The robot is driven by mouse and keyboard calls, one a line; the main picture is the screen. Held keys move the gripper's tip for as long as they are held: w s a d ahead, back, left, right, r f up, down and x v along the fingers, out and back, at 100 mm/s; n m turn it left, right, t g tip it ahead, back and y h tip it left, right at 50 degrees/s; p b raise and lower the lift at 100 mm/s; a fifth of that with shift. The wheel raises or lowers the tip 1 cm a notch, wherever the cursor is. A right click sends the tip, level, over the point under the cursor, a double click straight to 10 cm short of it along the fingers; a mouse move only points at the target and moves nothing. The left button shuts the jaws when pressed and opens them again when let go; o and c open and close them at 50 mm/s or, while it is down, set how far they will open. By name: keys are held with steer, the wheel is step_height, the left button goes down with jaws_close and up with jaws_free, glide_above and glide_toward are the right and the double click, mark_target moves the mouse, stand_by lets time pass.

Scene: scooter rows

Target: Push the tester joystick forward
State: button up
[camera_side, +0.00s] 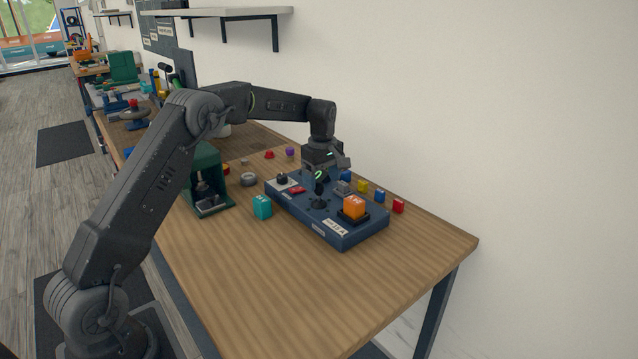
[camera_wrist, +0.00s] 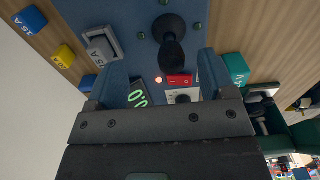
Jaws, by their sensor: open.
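The tester (camera_side: 312,222) is a dark blue box on the wooden bench in the side view. Its black joystick (camera_side: 319,196) stands on the top face, looking about upright. In the wrist view the joystick (camera_wrist: 171,50) shows as a dark knob on a round base. My gripper (camera_side: 325,168) is just above and behind the joystick in the side view. In the wrist view my gripper (camera_wrist: 161,62) is open, and the knob appears between and slightly beyond the fingertips. I cannot tell whether a finger touches it.
A teal cube (camera_side: 262,207) and a green stand (camera_side: 208,180) are at left. Small coloured blocks line the right. The front bench is clear.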

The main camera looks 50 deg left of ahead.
steer(key=shift+w, duration=0.6)
steer(key=shift+w, duration=0.85)
stand_by(0.5)
steer(key=shift+s, duration=2.05)
steer(key=shift+r, duration=3.55)
